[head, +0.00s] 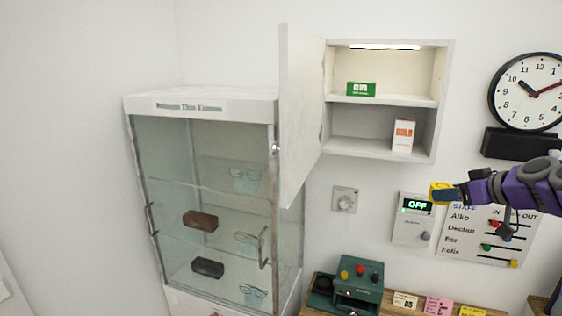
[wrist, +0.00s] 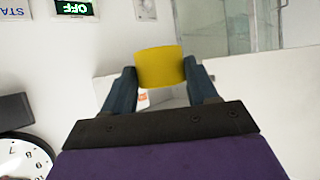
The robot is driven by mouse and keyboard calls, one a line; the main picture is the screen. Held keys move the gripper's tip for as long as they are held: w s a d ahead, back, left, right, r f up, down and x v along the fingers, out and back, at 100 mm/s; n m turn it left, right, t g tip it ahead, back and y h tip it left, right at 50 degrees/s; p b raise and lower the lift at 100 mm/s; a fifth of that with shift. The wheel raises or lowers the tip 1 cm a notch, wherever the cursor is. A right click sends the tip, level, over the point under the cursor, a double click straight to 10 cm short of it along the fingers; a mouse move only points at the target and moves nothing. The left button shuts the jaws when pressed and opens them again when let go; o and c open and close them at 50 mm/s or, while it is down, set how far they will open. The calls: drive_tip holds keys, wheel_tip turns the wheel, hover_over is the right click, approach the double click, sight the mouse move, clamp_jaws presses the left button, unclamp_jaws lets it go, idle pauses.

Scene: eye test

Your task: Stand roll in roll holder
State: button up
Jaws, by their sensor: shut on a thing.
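A yellow roll (head: 441,192) is at the end of my purple arm in the head view, in front of the wall at the right. My gripper (head: 456,193) is shut on it. In the wrist view the yellow roll (wrist: 160,66) sits between the two dark fingers of my gripper (wrist: 162,80), which touch its sides. It is held in the air, clear of any surface. I cannot pick out a roll holder in either view.
An open wall cabinet (head: 439,110) holds a green box (head: 361,89) and a white-orange box (head: 403,135); its door (head: 298,120) sticks out. A glass case (head: 200,105) stands left. Below are a green button device (head: 352,283), an OFF panel (head: 413,222) and a staff board (head: 490,240).

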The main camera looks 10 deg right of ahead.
drive_tip(key=w+a+f+m+h+b, duration=0.1)
drive_tip(key=w+a+f+b, duration=0.1)
drive_tip(key=w+a+f, duration=0.75)
drive_tip(key=w+a+f+b, duration=0.2)
drive_tip(key=w+a+f, duration=0.5)
drive_tip(key=f, duration=0.5)
drive_tip(key=s+a+f+m+h+b, duration=0.1)
drive_tip(key=s+a+f+b, duration=0.1)
drive_tip(key=a+f, duration=0.85)
drive_tip(key=s+a+f+h+b, duration=0.1)
drive_tip(key=s+a+f+b, duration=0.15)
drive_tip(key=a+f, duration=0.8)
drive_tip(key=s+a+r, duration=0.2)
drive_tip(key=s+r, duration=0.2)
drive_tip(key=s, duration=0.1)
drive_tip(key=shift+r, duration=0.25)
drive_tip(key=shift+w, duration=0.15)
